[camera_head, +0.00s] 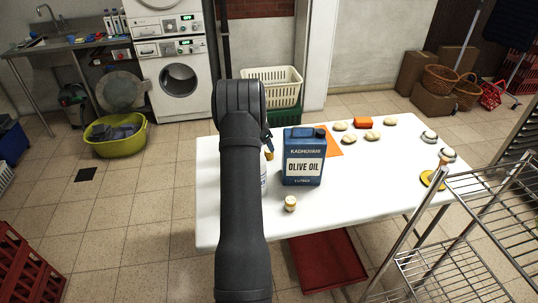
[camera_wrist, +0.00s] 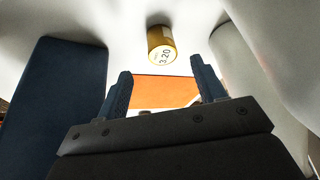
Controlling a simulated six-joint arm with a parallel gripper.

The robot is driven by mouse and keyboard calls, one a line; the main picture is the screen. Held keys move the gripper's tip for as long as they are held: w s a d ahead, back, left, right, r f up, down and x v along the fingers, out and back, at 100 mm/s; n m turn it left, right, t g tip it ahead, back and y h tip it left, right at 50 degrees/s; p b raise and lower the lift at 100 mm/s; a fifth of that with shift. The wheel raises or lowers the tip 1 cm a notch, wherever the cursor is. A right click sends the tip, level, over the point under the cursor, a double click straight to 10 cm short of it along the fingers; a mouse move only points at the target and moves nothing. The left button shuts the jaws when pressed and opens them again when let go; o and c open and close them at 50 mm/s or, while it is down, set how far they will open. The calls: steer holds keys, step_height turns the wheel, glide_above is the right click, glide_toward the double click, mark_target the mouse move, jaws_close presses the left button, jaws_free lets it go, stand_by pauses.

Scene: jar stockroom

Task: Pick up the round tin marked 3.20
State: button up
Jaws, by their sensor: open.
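The round tin marked 3.20 (camera_wrist: 161,45) shows in the wrist view, gold-sided with a pale face bearing the number. It lies beyond my fingertips, roughly centred between them, with a gap. My gripper (camera_wrist: 160,67) is open and empty. In the head view my arm hides most of it; a dark blue finger part (camera_head: 267,138) shows beside the arm. A small gold tin with a pale top (camera_head: 290,204) stands near the front of the white table, in front of the olive oil can; its marking is too small to read there.
The blue olive oil can (camera_head: 303,160) stands close by; a blue surface (camera_wrist: 55,95) fills the wrist view's left. A white bottle (camera_head: 264,180) is partly behind my arm. An orange sheet (camera_head: 331,147), several stone-like objects (camera_head: 372,135) and a wire rack (camera_head: 460,215) lie right.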

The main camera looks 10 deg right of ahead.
mark_target(269, 154)
steer(key=shift+x, duration=3.85)
steer(key=shift+w+r, duration=0.1)
steer(key=c, duration=1.1)
